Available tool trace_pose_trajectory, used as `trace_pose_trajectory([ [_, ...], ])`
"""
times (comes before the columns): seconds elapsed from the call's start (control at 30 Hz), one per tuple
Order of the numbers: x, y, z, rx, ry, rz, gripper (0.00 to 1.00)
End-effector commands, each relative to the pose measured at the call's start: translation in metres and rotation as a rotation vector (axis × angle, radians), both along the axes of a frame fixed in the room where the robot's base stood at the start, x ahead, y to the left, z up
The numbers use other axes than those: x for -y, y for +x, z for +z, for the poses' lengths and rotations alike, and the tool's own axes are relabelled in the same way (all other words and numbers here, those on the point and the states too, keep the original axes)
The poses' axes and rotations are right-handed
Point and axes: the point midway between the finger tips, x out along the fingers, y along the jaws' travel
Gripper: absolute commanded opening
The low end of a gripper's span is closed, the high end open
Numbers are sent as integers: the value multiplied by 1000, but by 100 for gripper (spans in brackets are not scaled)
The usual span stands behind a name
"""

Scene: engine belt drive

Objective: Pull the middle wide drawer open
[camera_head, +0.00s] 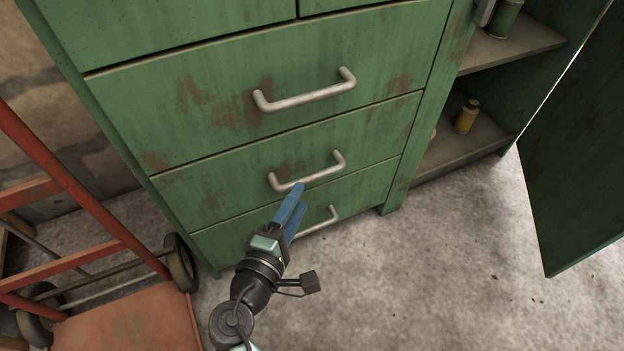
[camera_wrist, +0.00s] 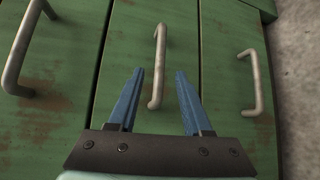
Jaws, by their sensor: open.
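The green cabinet has three wide drawers stacked one above another, all flush with its front. The middle wide drawer (camera_head: 230,186) has rust patches and a pale bar handle (camera_head: 308,175). My gripper (camera_head: 294,203) has blue fingers and is in front of the lower drawers, its tips close to the middle handle. In the wrist view my gripper (camera_wrist: 158,82) is open, and the middle handle (camera_wrist: 157,68) shows between and beyond its two fingers. The fingers do not visibly grip the handle; the gap in depth is hard to tell.
The upper handle (camera_head: 305,92) and lower handle (camera_head: 318,222) flank the middle one. A red hand truck (camera_head: 120,318) stands at the left. An open cabinet door (camera_head: 575,150) is at the right, beside shelves with a yellow bottle (camera_head: 466,117). Concrete floor (camera_head: 430,270) in front is clear.

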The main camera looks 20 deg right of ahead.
Motion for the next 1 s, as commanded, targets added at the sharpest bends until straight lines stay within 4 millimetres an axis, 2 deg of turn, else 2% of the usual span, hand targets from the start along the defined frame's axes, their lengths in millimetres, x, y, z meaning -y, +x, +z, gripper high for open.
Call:
trace_pose_trajectory([
  [0.1, 19, 19, -7, 4, 0, -3, 50],
  [0.33, 42, 45, -11, 2, 1, -1, 50],
  [0.5, 50, 53, -11, 1, 1, 1, 50],
  [0.77, 51, 53, -11, -1, 1, 2, 50],
  [0.8, 51, 53, -11, -1, 1, 2, 48],
  [0.87, 50, 53, -11, -1, 1, 2, 37],
  [1.0, 50, 53, -11, -1, 1, 2, 12],
])
